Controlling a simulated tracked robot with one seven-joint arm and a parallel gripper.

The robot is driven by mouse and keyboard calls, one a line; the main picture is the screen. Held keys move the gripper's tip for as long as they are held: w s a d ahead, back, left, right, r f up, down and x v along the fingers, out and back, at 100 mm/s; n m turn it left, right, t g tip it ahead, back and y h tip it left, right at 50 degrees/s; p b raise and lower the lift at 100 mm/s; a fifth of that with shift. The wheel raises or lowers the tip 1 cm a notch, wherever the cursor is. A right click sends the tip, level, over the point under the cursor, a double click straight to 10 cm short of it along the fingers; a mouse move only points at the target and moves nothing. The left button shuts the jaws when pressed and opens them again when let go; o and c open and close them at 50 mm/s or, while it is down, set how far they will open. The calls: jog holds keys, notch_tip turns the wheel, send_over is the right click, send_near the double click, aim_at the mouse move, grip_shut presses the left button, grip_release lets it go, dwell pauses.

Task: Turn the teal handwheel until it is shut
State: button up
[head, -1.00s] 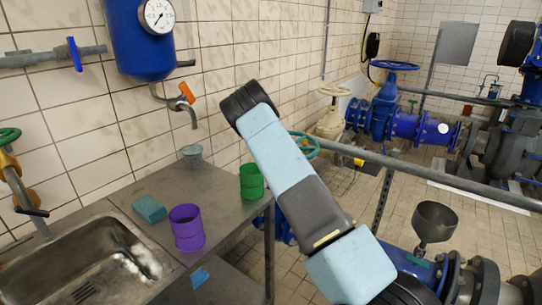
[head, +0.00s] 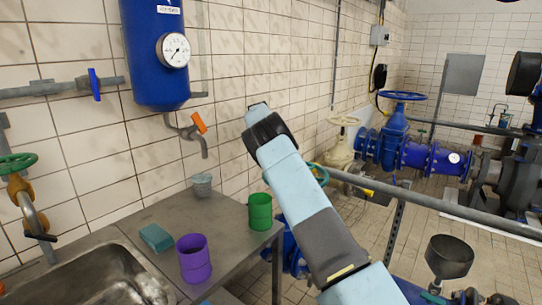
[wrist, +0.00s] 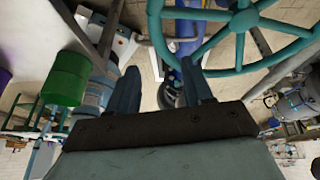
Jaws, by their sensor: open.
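The teal handwheel (head: 321,173) shows only as a short arc beside my arm in the head view; the arm hides the rest. In the wrist view the teal handwheel (wrist: 238,22) is large at the upper right, with its rim, spokes and hub in sight and its top cut off. My gripper (wrist: 160,80) is open, with its two fingers apart just below the rim's lower left part. No rim is clearly between the fingers, and I cannot tell whether they touch it. My arm hides the gripper in the head view.
A grey rail (head: 440,203) runs across the right side. A green cup (head: 260,212), a purple cup (head: 195,260) and a teal sponge (head: 156,238) are on the metal counter (head: 225,236) at left. Another, green handwheel (head: 16,164) is at the far left. Blue pipework (head: 415,156) stands behind.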

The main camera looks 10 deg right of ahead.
jog(key=shift+v, duration=1.15)
jog(key=s+d+r+t+y, duration=0.1)
jog(key=s+d+t+y, duration=0.2)
jog(key=s+d, duration=0.2)
jog(key=f, duration=0.9)
jog(key=a+f, duration=0.1)
jog(key=f, duration=0.3)
jog(key=shift+s+f, duration=0.25)
jog(key=shift+f, duration=0.1)
grip_shut()
